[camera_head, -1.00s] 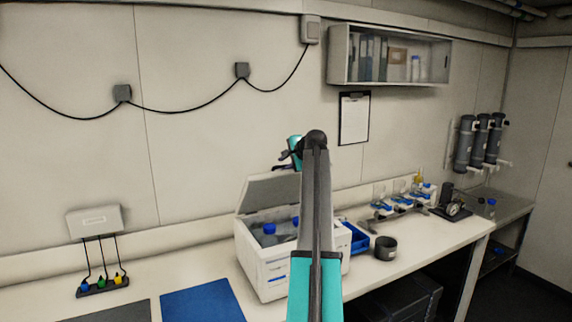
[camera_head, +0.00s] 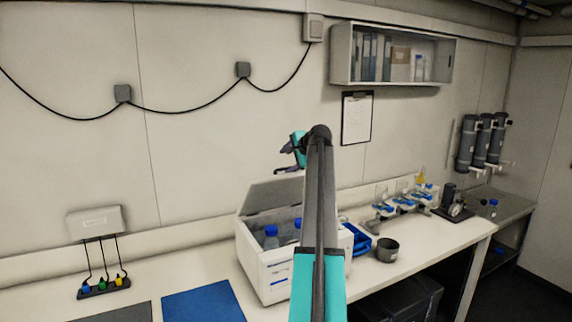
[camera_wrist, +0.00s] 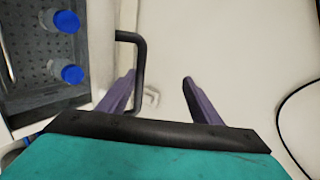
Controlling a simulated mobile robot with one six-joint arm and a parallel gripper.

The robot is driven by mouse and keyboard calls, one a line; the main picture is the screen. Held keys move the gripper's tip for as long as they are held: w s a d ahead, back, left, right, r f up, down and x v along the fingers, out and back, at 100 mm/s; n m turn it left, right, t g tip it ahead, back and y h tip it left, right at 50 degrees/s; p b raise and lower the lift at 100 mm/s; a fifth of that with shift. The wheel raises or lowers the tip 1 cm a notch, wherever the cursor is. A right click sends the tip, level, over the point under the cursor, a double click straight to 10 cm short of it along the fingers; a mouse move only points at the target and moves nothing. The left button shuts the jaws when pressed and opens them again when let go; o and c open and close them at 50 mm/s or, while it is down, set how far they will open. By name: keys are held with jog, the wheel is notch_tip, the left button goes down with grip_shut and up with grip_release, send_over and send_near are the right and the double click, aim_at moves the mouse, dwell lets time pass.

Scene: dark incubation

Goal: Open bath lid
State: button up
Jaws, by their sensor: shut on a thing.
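The white bath (camera_head: 262,268) stands on the bench. Its grey-faced lid (camera_head: 272,196) is raised and tilted back, with the inside open to view. Bottles with blue caps (camera_head: 271,231) stand inside; two blue caps (camera_wrist: 66,21) show in the wrist view. My gripper (camera_head: 288,159) is above the lid's upper edge, partly behind my arm.
A blue tray (camera_head: 361,243) and a dark round pot (camera_head: 387,250) stand right of the bath. A blue mat (camera_head: 203,302) lies to its left. A clipboard (camera_head: 357,118) and shelf (camera_head: 392,55) are on the wall behind.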

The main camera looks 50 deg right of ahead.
jog(key=o, duration=0.5)
jog(key=shift+s+a+r+p, duration=0.1)
jog(key=shift+s+r+p, duration=0.1)
jog(key=shift+r, duration=0.55)
jog(key=shift+s+a+r+p, duration=0.1)
jog(key=shift+s+r+p, duration=0.15)
jog(key=shift+r, duration=0.55)
jog(key=shift+s+r+p, duration=0.15)
jog(key=shift+s+r, duration=0.05)
jog(key=shift+r, duration=0.55)
jog(key=v, duration=0.3)
jog(key=shift+a+r, duration=0.3)
jog(key=shift+a, duration=0.1)
jog(key=c, duration=1.1)
jog(key=shift+r, duration=0.4)
jog(key=shift+s+a+r, duration=0.2)
jog(key=shift+s+r, duration=0.2)
jog(key=shift+r, duration=0.3)
jog(key=shift+s+a+r, duration=0.2)
jog(key=shift+s+r, duration=0.15)
jog(key=shift+r, duration=0.35)
jog(key=shift+s, duration=0.1)
jog(key=b+v, duration=0.5)
jog(key=v, duration=0.8)
jog(key=shift+s+a+r, duration=0.1)
jog(key=shift+s+a, duration=0.1)
jog(key=shift+s, duration=0.1)
